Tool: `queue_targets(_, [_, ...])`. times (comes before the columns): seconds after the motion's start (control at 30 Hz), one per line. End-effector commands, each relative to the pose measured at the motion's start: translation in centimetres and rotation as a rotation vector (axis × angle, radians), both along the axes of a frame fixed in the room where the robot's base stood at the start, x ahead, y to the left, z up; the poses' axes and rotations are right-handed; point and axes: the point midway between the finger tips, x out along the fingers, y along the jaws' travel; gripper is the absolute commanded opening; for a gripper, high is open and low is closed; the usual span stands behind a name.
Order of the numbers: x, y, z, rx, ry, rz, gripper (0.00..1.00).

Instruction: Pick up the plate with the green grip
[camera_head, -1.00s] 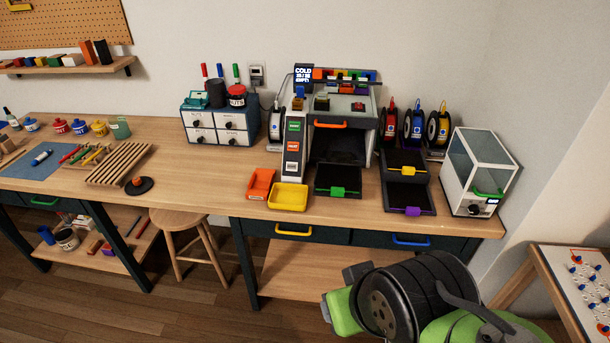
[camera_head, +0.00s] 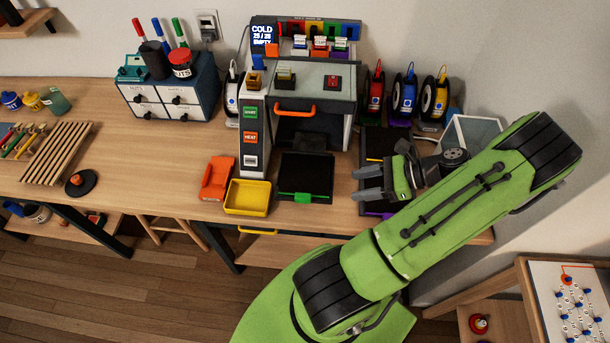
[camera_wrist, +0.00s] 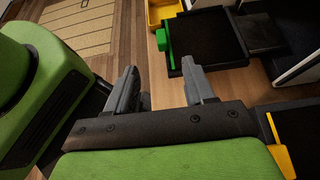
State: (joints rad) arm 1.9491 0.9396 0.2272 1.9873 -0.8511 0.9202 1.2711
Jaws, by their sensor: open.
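The black plate with the green grip (camera_head: 305,178) lies flat on the bench in front of the printer, its green grip (camera_head: 303,197) at the front edge. In the wrist view the plate (camera_wrist: 214,40) is at the upper right, and its green grip (camera_wrist: 161,40) is on its left side. My gripper (camera_head: 362,185) is open and empty, to the right of the plate in the head view and apart from it. In the wrist view my gripper's two fingers (camera_wrist: 163,90) are spread, with floor and bench edge between and beyond them.
A yellow tray (camera_head: 248,197) and an orange bin (camera_head: 216,178) stand left of the plate. The printer (camera_head: 310,85) rises behind it. A plate with a yellow grip (camera_wrist: 280,148) is at the right in the wrist view. My arm hides part of the right bench.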

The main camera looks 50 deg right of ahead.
Motion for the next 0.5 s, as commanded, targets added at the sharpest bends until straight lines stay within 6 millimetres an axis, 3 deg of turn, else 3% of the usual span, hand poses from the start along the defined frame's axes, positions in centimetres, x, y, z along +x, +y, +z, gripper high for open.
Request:
queue_targets(0.3, [5.5,4.3,-4.0,0.003,0.003,0.008,0.53])
queue_targets(0.5, [7.3,5.5,-5.2,-0.001,0.002,0.007,0.53])
